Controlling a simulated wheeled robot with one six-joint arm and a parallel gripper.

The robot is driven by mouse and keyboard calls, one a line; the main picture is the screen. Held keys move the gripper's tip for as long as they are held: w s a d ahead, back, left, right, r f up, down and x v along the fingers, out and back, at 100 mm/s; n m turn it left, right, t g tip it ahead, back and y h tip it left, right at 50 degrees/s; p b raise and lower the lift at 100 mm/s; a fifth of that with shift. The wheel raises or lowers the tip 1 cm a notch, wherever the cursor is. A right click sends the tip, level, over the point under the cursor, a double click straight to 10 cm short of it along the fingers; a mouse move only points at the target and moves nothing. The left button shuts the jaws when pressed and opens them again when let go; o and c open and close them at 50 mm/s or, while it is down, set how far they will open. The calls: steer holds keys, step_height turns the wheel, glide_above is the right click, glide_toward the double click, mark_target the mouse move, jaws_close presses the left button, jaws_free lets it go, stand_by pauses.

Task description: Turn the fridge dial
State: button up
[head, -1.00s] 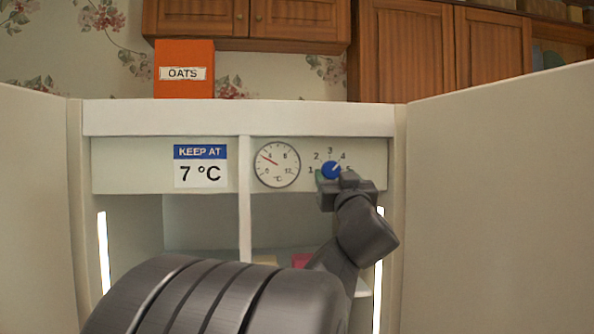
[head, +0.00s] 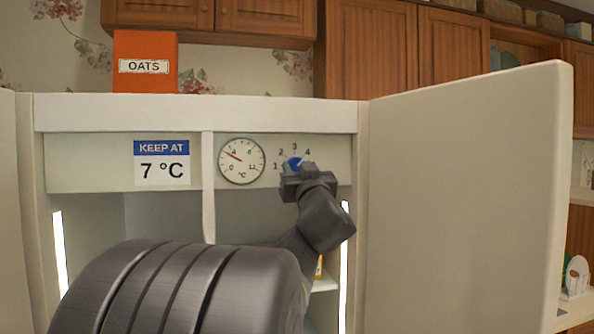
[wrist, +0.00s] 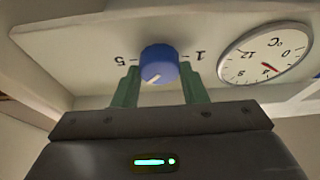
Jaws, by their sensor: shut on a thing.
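The blue fridge dial (head: 293,163) is on the upper panel, with numbers around it. My gripper (head: 292,170) is at the dial and covers its lower part in the head view. In the wrist view, which is upside down, the green fingers (wrist: 160,90) stand on both sides of the dial (wrist: 159,64) and are shut on it. The dial's white mark points down-left there, which is up-right toward 4 in the head view. The round °C gauge (head: 242,161) has a red needle near 4. A sign (head: 162,163) reads KEEP AT 7 °C.
The fridge's right door (head: 465,200) stands wide open, with the left door (head: 15,200) at the picture's edge. An orange OATS box (head: 145,50) stands on top. Wooden cupboards (head: 370,50) are behind. My arm hides much of the interior.

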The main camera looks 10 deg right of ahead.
steer(key=shift+n, duration=0.3)
steer(key=n+y, duration=0.1)
steer(key=n, duration=0.1)
steer(key=n+y+p, duration=0.1)
steer(key=n, duration=0.1)
steer(key=n+y, duration=0.1)
steer(key=n, duration=0.1)
steer(key=shift+d+g+p, duration=0.25)
steer(key=shift+g+p, duration=0.15)
steer(key=shift+n+g+y+p, duration=0.35)
steer(key=shift+n+y, duration=0.35)
steer(key=shift+n, duration=0.65)
steer(key=shift+n+g+y+p, duration=0.3)
steer(key=shift+n+y, duration=0.4)
steer(key=shift+n, duration=0.95)
steer(key=o, duration=1)
steer(key=shift+r, duration=0.1)
steer(key=shift+c, duration=0.2)
steer(key=b+v, duration=0.3)
steer(key=v, duration=1.1)
